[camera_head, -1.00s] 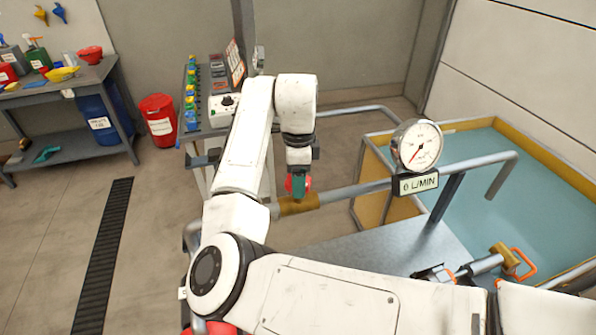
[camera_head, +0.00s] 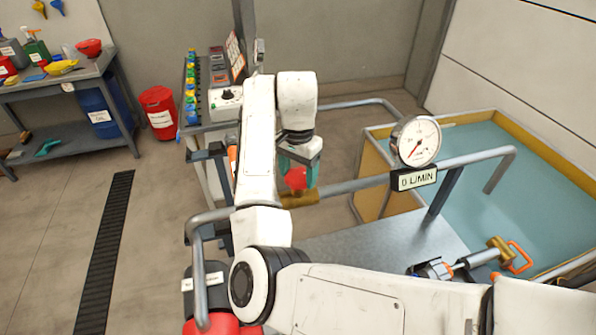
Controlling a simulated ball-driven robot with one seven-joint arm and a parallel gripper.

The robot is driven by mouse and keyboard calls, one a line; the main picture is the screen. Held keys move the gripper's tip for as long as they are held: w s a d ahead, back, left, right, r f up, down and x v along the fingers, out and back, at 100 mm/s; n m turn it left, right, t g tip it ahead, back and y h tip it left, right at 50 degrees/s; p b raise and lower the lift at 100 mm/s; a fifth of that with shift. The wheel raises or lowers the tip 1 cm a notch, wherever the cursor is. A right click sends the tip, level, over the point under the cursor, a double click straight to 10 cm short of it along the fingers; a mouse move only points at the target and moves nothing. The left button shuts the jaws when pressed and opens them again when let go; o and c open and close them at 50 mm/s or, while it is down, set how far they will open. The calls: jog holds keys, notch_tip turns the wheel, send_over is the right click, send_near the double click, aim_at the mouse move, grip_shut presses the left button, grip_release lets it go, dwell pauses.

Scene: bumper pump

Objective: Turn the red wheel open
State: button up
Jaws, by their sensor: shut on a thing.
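The red wheel (camera_head: 296,177) sits over the brass valve (camera_head: 300,198) on the grey pipe. My gripper (camera_head: 299,165) is at the wheel, coming down from above, and its jaws are shut on it. The fingers and part of the wheel hide each other, so the exact grip is not clear. The round gauge (camera_head: 416,141) on the pipe to the right has its red needle pointing to the lower left. The display (camera_head: 413,179) below it reads 0 L/MIN.
A blue tank with a yellow rim (camera_head: 559,150) stands at the right. A grey metal plate (camera_head: 370,238) lies in front of the pipe. A grey bent pipe (camera_head: 198,265) and red object (camera_head: 222,326) are at the lower left. A red bin (camera_head: 160,112) stands farther back.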

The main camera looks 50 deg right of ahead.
aim_at(298, 175)
jog(key=n, duration=0.4)
jog(key=shift+r+n, duration=0.1)
jog(key=shift+n, duration=0.3)
jog(key=n, duration=0.9)
jog(key=shift+w+n, duration=0.1)
jog(key=shift+n, duration=0.3)
jog(key=n, duration=0.4)
jog(key=shift+n, duration=0.3)
jog(key=o, duration=1)
jog(key=shift+o, duration=0.2)
notch_tip(298, 175, up, 11)
